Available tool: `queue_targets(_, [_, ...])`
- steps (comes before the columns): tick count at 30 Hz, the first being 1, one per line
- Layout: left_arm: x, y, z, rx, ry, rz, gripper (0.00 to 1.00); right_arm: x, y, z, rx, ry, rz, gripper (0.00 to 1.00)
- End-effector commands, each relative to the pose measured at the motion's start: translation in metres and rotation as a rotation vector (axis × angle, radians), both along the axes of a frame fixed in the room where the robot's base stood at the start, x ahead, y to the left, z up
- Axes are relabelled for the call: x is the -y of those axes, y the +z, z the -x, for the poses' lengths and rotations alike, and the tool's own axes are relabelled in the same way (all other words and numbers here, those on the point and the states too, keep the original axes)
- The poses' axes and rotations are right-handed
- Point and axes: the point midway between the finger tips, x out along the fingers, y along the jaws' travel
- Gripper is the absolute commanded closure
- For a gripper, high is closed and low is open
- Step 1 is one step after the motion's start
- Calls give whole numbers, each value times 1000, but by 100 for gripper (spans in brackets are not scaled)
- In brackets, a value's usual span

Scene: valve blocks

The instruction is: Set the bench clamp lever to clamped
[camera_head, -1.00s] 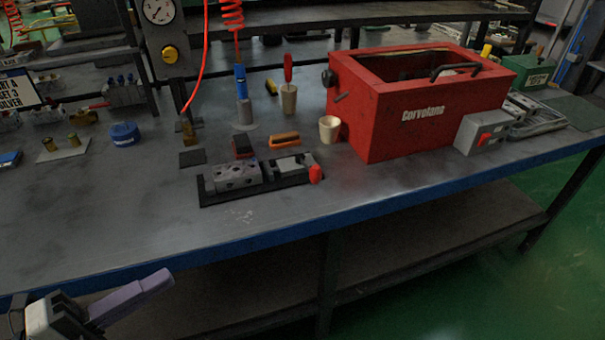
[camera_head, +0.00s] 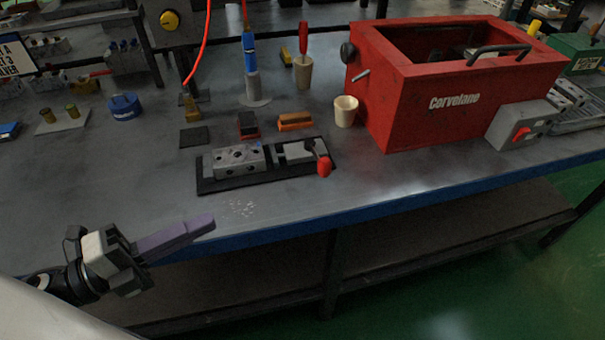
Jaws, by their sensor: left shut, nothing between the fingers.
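The bench clamp (camera_head: 298,152) is a dark fixture near the front of the bench, with a grey metal valve block (camera_head: 237,161) in its left part. Its lever with a red knob (camera_head: 324,167) is at the right end, the knob toward the bench's front edge. My left gripper (camera_head: 206,222) has purple fingers, is shut and empty, and is at the front edge of the bench, left of and nearer than the clamp, apart from it. My right gripper is out of view.
The bench surface (camera_head: 120,180) left of the clamp is bare.

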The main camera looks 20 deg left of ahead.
Motion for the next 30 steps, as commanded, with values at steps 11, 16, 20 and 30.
queue_targets(11, [52, 3, -67, 5, -2, -1, 100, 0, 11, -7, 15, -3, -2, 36])
queue_targets(16, [72, 3, -93, 4, -2, 0, 100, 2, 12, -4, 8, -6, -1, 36])
queue_targets(20, [87, 4, -113, 4, -1, -1, 100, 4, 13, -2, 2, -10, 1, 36])
queue_targets(30, [118, 2, -153, 1, 1, 1, 100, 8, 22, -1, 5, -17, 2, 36])
